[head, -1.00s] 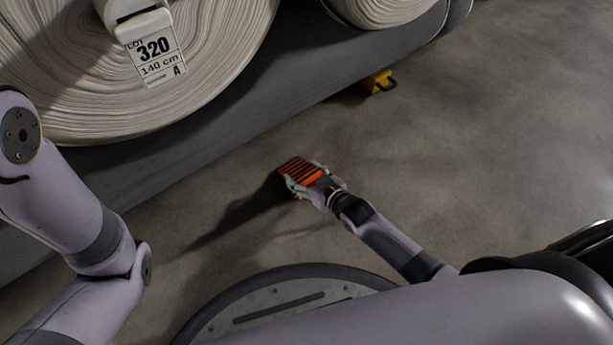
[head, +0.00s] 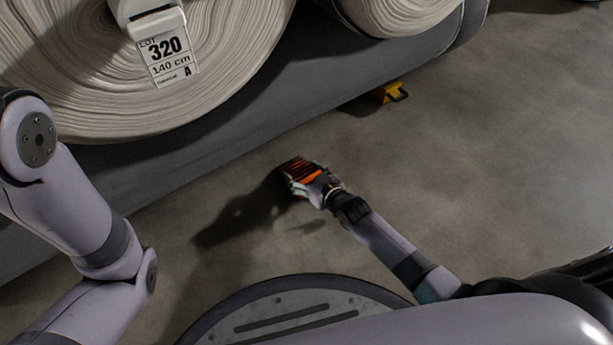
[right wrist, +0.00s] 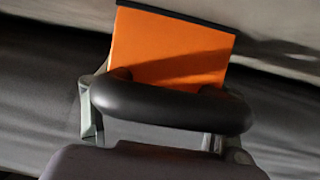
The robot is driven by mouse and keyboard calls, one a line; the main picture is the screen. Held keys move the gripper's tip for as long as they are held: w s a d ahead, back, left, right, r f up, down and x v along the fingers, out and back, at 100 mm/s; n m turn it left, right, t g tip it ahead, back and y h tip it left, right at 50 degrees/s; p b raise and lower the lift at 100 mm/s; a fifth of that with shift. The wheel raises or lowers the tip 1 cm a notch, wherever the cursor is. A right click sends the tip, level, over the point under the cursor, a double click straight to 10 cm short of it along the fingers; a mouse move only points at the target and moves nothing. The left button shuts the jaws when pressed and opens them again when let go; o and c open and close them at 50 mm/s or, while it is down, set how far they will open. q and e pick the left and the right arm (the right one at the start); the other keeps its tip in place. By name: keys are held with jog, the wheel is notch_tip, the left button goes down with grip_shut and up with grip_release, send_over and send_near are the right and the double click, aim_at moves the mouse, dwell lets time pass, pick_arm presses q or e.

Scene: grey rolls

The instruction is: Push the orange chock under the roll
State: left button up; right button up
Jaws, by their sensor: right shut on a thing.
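The orange chock (head: 301,169) has black ribs on its face. It is in my right gripper (head: 309,183), over the floor in front of the long dark grey body under the rolls. In the head view there is a gap of floor between the chock and that body. The right wrist view shows the plain orange side of the chock (right wrist: 165,52) and a thick black handle (right wrist: 170,106). My right gripper's fingers stand on either side. The large cream roll (head: 215,80) carries a tag reading 320, 140 cm. My left arm shows at the left, its gripper out of view.
A yellow chock (head: 388,93) with a black handle sits at the foot of the dark grey body (head: 270,110), to the right. A second cream roll (head: 400,12) is at the top. The concrete floor (head: 480,150) at right is clear.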

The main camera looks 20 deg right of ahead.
aim_at(296, 169)
jog(key=shift+w+a+b, duration=0.25)
jog(key=shift+w, duration=0.35)
jog(key=shift+w+a+b, duration=0.25)
jog(key=shift+w, duration=0.35)
jog(key=shift+w+a+b, duration=0.25)
jog(key=shift+w, duration=0.35)
jog(key=shift+w+a+b, duration=0.35)
jog(key=shift+w+b, duration=0.2)
jog(key=shift+w, duration=0.4)
jog(key=shift+w+a+b, duration=0.4)
jog(key=shift+w+b, duration=0.1)
jog(key=shift+w, duration=0.4)
jog(key=shift+w+a+b, duration=0.35)
jog(key=shift+w+b, duration=0.2)
jog(key=shift+w, duration=0.4)
jog(key=shift+w+a, duration=0.3)
jog(key=shift+w, duration=0.6)
jog(key=o, duration=1.7)
jog(key=shift+w+d, duration=0.1)
